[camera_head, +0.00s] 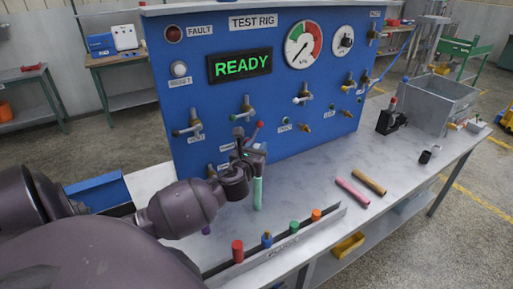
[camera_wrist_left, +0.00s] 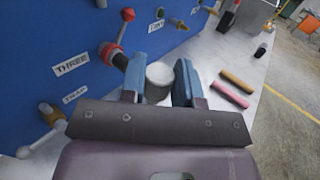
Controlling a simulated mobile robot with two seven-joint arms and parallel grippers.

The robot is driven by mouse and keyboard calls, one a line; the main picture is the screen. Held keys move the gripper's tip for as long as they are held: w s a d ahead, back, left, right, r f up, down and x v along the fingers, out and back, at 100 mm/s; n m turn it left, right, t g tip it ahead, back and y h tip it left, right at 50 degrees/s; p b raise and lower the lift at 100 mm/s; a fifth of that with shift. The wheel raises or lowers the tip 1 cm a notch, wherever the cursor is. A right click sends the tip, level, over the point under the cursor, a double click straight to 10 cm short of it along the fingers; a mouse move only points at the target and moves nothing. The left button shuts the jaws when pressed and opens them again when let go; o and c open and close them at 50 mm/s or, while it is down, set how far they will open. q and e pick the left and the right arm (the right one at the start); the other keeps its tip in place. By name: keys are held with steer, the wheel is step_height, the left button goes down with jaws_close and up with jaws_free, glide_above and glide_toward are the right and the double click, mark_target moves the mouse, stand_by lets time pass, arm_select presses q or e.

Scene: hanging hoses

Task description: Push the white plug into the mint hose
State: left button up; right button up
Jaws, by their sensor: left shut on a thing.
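My left gripper (camera_head: 256,156) is in front of the blue panel, at the top of the mint hose (camera_head: 258,194). The hose hangs straight down below it towards the bench. In the left wrist view my left gripper's two blue fingers (camera_wrist_left: 160,82) are shut on a round white piece, the white plug (camera_wrist_left: 160,73). Its lower side is in grey shade. The plug is hidden behind the fingers in the head view. The mint hose cannot be made out in the wrist view, so I cannot tell whether plug and hose touch. My right gripper is not in view.
A rail (camera_head: 285,246) at the bench front holds red, blue, green and orange plugs. A pink hose (camera_head: 352,194) and a brown hose (camera_head: 369,182) lie on the bench. A red-knobbed valve (camera_wrist_left: 112,52) is close beside the fingers. A grey bin (camera_head: 437,102) stands at the right.

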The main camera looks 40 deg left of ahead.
arm_select(q)
step_height(320, 180, down, 2)
steer(key=shift+f+b, duration=0.2)
steer(key=shift+b, duration=0.5)
step_height(320, 180, down, 3)
steer(key=shift+r+b, duration=0.15)
steer(key=shift+b, duration=0.75)
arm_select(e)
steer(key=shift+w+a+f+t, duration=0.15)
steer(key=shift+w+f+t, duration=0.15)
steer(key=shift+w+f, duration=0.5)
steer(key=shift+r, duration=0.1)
arm_select(q)
steer(key=shift+p, duration=0.3)
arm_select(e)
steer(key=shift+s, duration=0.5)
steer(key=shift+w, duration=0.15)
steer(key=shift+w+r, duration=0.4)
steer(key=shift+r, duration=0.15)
